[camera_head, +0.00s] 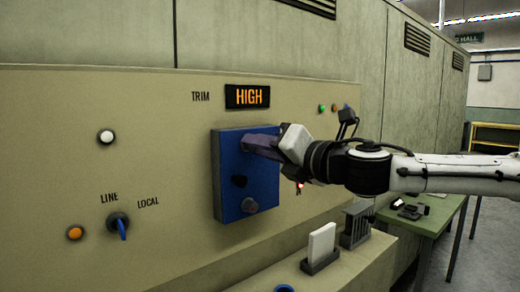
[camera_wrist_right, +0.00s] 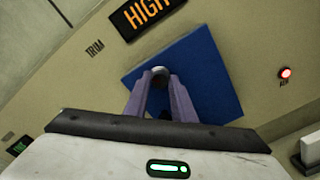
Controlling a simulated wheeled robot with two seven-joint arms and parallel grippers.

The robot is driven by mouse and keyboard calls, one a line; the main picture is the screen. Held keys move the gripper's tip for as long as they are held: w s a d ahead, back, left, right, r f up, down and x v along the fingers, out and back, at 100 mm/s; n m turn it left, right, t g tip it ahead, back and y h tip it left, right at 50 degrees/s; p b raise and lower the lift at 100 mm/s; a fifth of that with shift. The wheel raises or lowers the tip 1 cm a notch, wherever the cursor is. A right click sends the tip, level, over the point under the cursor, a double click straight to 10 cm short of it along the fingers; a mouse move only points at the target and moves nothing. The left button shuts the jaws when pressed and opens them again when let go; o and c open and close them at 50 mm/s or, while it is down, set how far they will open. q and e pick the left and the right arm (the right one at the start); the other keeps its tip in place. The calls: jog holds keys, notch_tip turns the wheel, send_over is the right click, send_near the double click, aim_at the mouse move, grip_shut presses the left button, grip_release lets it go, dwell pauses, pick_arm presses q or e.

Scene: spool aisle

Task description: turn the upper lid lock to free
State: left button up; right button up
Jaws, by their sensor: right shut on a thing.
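A blue lid (camera_head: 228,165) stands out from the beige panel; it also shows in the right wrist view (camera_wrist_right: 205,65). My right gripper (camera_head: 248,141) reaches in from the right to the upper part of the lid. In the wrist view its two purple fingers (camera_wrist_right: 160,88) are shut on a small round grey knob, the upper lid lock (camera_wrist_right: 160,71). The fingers hide most of this lock, and its turn position cannot be told. My left gripper is not in view.
A display (camera_head: 247,96) above the lid reads HIGH. A LINE/LOCAL switch (camera_head: 118,225) and an orange button (camera_head: 75,233) are at the lower left. A white plate in a holder (camera_head: 321,245) stands on the ledge below. A green table (camera_head: 430,218) is at right.

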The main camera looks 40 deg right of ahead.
jog(key=shift+f+m+b, duration=0.1)
jog(key=shift+m+b, duration=0.45)
jog(key=shift+m, duration=3.15)
jog(key=o, duration=1.1)
jog(key=shift+c, duration=0.2)
